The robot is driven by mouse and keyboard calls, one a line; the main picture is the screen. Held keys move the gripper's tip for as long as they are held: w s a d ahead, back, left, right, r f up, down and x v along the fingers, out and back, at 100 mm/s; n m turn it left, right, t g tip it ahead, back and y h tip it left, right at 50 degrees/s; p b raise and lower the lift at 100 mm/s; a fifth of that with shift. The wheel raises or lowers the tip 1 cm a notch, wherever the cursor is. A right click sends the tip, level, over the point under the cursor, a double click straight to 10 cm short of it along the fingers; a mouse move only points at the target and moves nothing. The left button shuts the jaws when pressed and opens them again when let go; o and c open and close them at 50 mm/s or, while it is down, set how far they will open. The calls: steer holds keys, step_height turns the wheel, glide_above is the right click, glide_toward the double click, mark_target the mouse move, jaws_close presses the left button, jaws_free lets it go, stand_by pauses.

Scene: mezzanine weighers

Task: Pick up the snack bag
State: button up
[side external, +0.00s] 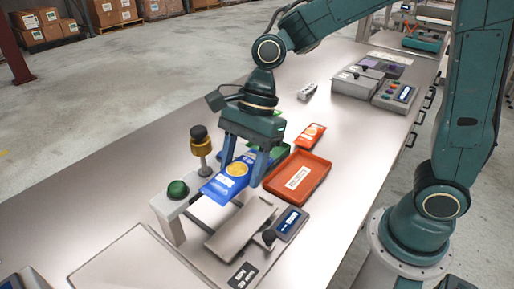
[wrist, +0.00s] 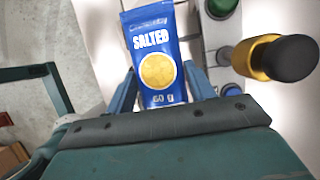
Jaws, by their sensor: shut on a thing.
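The snack bag is blue with a yellow disc and the word SALTED. In the side view the bag (side external: 224,186) is between the fingers of my gripper (side external: 244,168), above the weigher at the front of the bench. In the wrist view the bag (wrist: 155,38) lies between the two blue fingers of my gripper (wrist: 162,85), with its top end pointing away. My gripper is shut on the bag. The bag's far end is hidden by the fingers in the side view.
A post with a black knob and brass collar (side external: 200,146) and a green button (side external: 178,189) stand close left of the bag. A display box (side external: 288,223) sits in front.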

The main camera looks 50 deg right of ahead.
mark_target(242, 165)
step_height(242, 165, up, 7)
steer(key=shift+f, duration=0.2)
stand_by(0.6)
steer(key=w+d+f, duration=0.1)
steer(key=w+d, duration=0.5)
steer(key=d, duration=0.5)
steer(key=w+d+f, duration=0.1)
steer(key=w+d, duration=0.6)
steer(key=d, duration=0.5)
steer(key=shift+f, duration=0.4)
steer(key=shift+f, duration=0.1)
step_height(242, 165, down, 16)
steer(key=shift+r, duration=0.25)
steer(key=shift+f, duration=2.15)
